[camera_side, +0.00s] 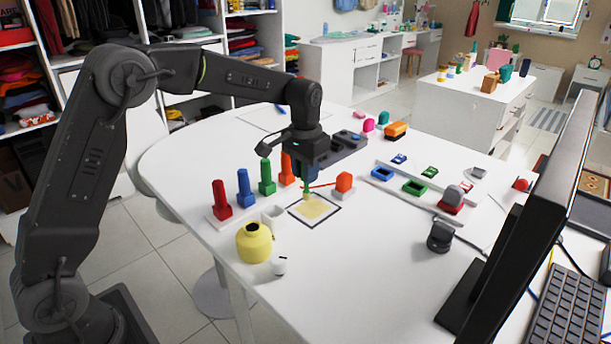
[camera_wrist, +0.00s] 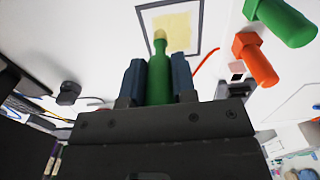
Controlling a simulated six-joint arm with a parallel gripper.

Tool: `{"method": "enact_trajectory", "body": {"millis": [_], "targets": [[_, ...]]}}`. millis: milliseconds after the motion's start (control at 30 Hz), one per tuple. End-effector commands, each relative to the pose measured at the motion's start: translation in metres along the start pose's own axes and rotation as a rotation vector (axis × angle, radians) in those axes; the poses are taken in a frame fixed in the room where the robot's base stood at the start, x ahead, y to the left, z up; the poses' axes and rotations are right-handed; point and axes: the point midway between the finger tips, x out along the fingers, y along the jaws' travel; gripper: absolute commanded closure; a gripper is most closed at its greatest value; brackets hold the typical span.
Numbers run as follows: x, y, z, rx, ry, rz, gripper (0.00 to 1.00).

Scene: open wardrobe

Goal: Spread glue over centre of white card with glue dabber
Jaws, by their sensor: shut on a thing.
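The white card (camera_side: 333,216) lies on the table inside a dark square outline, with a pale yellow glue patch (camera_side: 316,208) over its centre. The card (camera_wrist: 193,50) and the yellow patch (camera_wrist: 177,34) also show in the wrist view. My gripper (camera_side: 309,172) is above the card, shut on the green glue dabber (camera_wrist: 160,75), which sits between its two blue-grey fingers. The dabber's pale tip points down at the yellow patch; whether it touches the card is hard to tell. A yellow glue pot (camera_side: 254,243) stands open to the left of the card.
Red (camera_side: 221,199), blue (camera_side: 245,187) and green (camera_side: 266,174) upright pieces stand left of the card. A small white cup (camera_side: 273,216) is beside the pot.

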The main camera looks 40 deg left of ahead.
Motion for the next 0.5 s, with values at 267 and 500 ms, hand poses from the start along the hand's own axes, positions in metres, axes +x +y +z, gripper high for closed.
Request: {"method": "enact_trajectory", "body": {"millis": [267,500], "targets": [[-0.002,0.000,0.000,0.000,0.002,0.000,1.00],[-0.020,0.000,-0.001,0.000,0.004,0.000,1.00]]}}
